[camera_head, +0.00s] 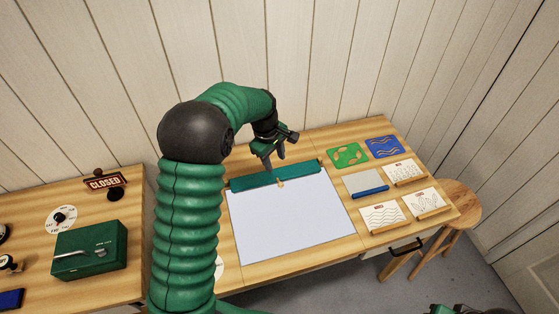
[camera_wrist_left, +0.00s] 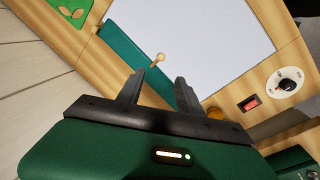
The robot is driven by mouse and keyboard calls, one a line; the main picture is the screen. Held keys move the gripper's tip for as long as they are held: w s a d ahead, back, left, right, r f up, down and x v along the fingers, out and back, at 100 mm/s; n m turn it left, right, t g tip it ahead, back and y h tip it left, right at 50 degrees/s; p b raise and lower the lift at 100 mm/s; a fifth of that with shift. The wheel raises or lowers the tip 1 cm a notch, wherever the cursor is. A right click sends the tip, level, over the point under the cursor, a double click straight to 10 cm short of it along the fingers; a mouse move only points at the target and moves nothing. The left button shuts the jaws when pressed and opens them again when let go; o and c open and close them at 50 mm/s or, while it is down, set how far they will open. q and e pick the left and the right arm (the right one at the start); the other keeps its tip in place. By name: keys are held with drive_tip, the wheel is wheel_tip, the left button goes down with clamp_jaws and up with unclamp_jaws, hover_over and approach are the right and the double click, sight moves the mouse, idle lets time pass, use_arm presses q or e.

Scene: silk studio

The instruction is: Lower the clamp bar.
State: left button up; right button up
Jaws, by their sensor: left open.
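The clamp bar (camera_head: 300,170) is a long dark green bar along the back edge of a white sheet (camera_head: 290,215) on the wooden table. It has a small wooden-coloured knob (camera_head: 281,183) near its middle. My left gripper (camera_head: 268,162) is over the bar, pointing down and empty. In the left wrist view my open fingers (camera_wrist_left: 158,88) are apart, with the bar (camera_wrist_left: 130,48) passing beyond them and the knob (camera_wrist_left: 158,59) just past the fingertips. Whether the fingers touch the bar is unclear. A green and black piece, probably my right gripper (camera_head: 460,309), shows at the bottom edge.
Green and blue tiles (camera_head: 348,155) and several white patterned cards (camera_head: 383,216) lie to the right of the sheet. A red switch (camera_wrist_left: 249,104) and a white dial (camera_wrist_left: 285,82) show in the wrist view. A green box (camera_head: 90,250) stands on the left table. A stool (camera_head: 455,205) is at right.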

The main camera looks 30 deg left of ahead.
use_arm(q)
drive_tip(key=p, duration=0.1)
approach(280, 183)
drive_tip(key=f, duration=0.3)
drive_tip(key=w+f+p, duration=0.1)
drive_tip(key=f, duration=0.5)
drive_tip(key=shift+w+d+p, duration=0.1)
drive_tip(key=shift+w+p, duration=0.2)
drive_tip(key=shift+p, duration=0.05)
drive_tip(key=shift+s+d+f, duration=0.15)
drive_tip(key=shift+s+d, duration=0.05)
drive_tip(key=shift+d, duration=0.15)
drive_tip(key=shift+w+f, duration=0.1)
drive_tip(key=shift+w, duration=0.05)
drive_tip(key=c, duration=0.4)
drive_tip(key=shift+a, duration=0.25)
clamp_jaws()
use_arm(e)
drive_tip(key=v, duration=0.3)
drive_tip(key=shift+s+d+r, duration=0.15)
drive_tip(key=shift+d+r, duration=0.1)
drive_tip(key=shift+d, duration=0.05)
